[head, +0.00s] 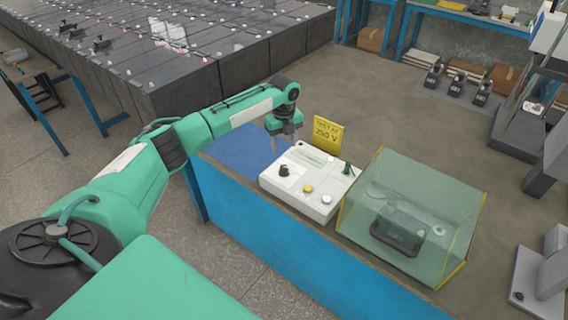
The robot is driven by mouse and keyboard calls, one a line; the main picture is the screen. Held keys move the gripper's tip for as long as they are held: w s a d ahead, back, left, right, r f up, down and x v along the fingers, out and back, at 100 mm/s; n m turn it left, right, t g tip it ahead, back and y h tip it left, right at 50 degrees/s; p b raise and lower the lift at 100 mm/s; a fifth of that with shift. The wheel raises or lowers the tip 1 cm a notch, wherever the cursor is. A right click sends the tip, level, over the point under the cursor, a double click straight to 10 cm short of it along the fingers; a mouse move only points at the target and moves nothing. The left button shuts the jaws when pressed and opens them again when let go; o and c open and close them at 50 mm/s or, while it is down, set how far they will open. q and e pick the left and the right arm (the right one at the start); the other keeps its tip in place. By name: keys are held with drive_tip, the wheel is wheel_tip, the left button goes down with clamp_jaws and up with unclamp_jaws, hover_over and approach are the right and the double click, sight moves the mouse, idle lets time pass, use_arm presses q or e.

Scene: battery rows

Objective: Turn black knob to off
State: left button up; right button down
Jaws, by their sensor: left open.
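The black knob (283,170) stands on the left part of the top of a white instrument box (298,196), which sits on a blue-fronted bench. I cannot make out which mark the knob points to. My left gripper (283,148) is open and empty, with its fingers pointing down. It hangs just behind and above the box's left rear part, apart from the knob. My right gripper is not in view.
The box also bears a yellow button (308,188), a white button (326,199) and a dark green part (347,169). A yellow sign (328,132) stands behind it. A clear yellow-edged case (456,205) over a dark device (398,234) stands to the right. A blue mat (237,148) lies left.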

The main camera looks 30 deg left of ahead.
sight(284, 167)
use_arm(q)
wheel_tip(284, 167, down, 10)
drive_tip(key=shift+f+p, duration=0.2)
drive_tip(key=shift+p, duration=0.5)
drive_tip(key=c, duration=1)
